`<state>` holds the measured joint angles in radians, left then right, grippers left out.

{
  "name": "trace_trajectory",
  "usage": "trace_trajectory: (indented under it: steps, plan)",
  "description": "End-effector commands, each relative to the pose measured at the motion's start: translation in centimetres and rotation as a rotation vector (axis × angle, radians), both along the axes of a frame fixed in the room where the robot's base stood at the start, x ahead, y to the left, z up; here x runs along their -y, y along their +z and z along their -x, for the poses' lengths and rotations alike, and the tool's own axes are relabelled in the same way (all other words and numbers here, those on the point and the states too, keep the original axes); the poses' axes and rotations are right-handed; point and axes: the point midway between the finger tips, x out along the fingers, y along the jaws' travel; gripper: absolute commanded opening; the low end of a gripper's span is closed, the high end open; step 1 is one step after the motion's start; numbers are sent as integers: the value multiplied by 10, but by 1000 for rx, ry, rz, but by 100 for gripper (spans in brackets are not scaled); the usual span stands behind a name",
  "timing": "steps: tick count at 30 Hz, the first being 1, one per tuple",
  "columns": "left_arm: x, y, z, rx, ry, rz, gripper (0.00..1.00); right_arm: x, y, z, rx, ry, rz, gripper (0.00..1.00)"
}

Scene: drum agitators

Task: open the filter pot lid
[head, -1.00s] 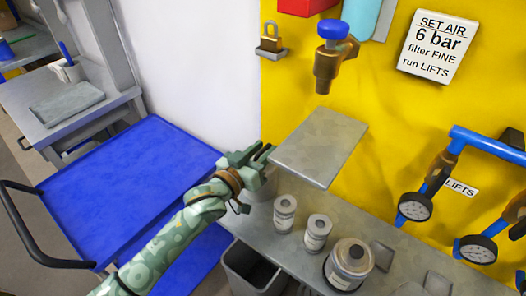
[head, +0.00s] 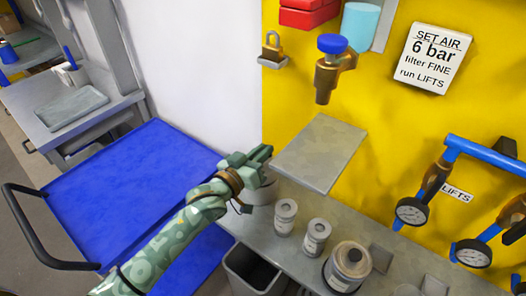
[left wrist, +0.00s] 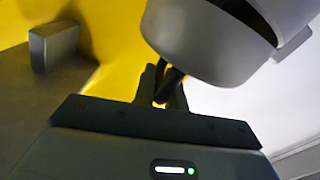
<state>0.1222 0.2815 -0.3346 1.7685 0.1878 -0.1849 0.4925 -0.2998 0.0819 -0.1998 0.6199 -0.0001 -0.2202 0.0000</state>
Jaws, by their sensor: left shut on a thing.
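My left gripper (head: 262,154) is at the left edge of a flat grey plate (head: 320,153), above a grey rounded pot (head: 266,191) that it partly hides. In the left wrist view, the left gripper's fingertips (left wrist: 163,84) are closed around a thin dark piece, which looks like a handle. A large grey rounded body (left wrist: 205,40) with a dark slot fills the upper right there, close to the fingers; it looks like the filter pot. My right gripper is not in view.
Two small grey canisters (head: 285,217) (head: 316,237) and a larger pot with a brown ring (head: 348,266) stand on the grey bench. A dark bin (head: 252,268) is below. A blue cart (head: 130,195) is at left. Gauges (head: 411,211) and a blue-knobbed valve (head: 328,68) are on the yellow wall.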

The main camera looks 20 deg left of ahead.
Motion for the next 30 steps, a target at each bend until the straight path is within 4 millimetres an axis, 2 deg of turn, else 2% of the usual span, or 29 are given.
trace_trajectory:
  steps: [1, 6, 15, 22, 30]
  plan:
    - [-2, 8, 0, -10, -1, 27, 0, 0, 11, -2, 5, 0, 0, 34]
    - [-14, 17, -5, -57, -1, 157, 0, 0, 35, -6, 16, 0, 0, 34]
    - [-40, 24, -14, -154, 0, 424, 0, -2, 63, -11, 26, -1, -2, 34]
    - [-60, 22, -22, -229, 0, 630, 0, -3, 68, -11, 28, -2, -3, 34]
    - [-85, 15, -31, -316, 0, 870, 0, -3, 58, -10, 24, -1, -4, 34]
